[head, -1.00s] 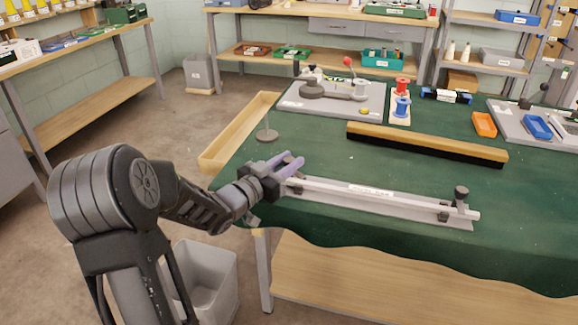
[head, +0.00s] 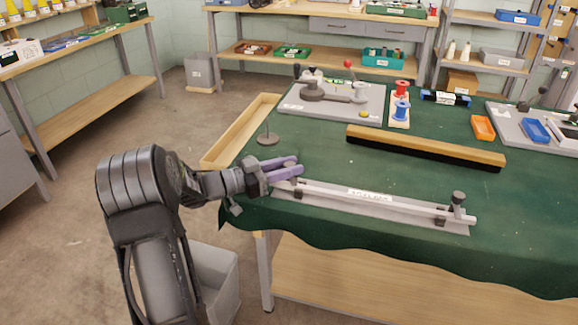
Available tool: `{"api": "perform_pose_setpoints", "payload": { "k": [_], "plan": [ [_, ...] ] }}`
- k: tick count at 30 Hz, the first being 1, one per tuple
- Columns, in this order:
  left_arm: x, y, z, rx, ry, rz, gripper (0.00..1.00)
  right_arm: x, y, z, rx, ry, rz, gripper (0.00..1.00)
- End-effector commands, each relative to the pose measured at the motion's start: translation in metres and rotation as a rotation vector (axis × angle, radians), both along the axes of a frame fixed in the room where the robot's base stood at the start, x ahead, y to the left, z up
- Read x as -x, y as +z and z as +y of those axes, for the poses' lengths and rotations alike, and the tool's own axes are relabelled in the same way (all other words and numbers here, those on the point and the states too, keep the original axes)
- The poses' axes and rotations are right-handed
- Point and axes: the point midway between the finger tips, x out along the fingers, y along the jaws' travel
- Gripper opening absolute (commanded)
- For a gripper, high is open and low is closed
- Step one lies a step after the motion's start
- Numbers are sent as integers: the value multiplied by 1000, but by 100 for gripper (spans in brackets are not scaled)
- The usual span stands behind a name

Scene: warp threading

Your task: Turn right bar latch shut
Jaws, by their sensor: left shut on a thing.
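A pale straight bar (head: 400,203) with a white label lies across a grey base plate (head: 385,215) near the front edge of the table. The right bar latch (head: 458,198) has a black knob and stands upright at the bar's right end, with no gripper near it. My left gripper (head: 291,170) is at the bar's left end, its purple fingers shut on what seems to be the left bar latch, which they mostly hide. A dark block (head: 297,194) shows just below the fingers. My right gripper is not in view.
A wooden brush (head: 425,147) lies behind the bar. A grey board with a crank (head: 330,100), red and blue spools (head: 401,100) and an orange tray (head: 483,128) stand farther back. The green cloth right of the bar is clear.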

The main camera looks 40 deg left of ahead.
Motion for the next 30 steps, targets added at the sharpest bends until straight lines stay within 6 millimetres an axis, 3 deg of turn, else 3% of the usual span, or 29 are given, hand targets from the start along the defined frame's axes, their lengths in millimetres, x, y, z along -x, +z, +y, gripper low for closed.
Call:
{"api": "perform_pose_setpoints", "payload": {
  "k": [5,6,13,23,30],
  "plan": [
    [-1,3,0,1,1,-5,0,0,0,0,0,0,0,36],
    [-1,3,0,0,1,-6,31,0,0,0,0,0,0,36],
    [-1,2,0,0,1,-4,49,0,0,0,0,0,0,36],
    [2,1,1,-1,2,-3,49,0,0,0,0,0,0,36],
    [25,0,16,-1,5,-2,49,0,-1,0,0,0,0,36]
  ]
}}
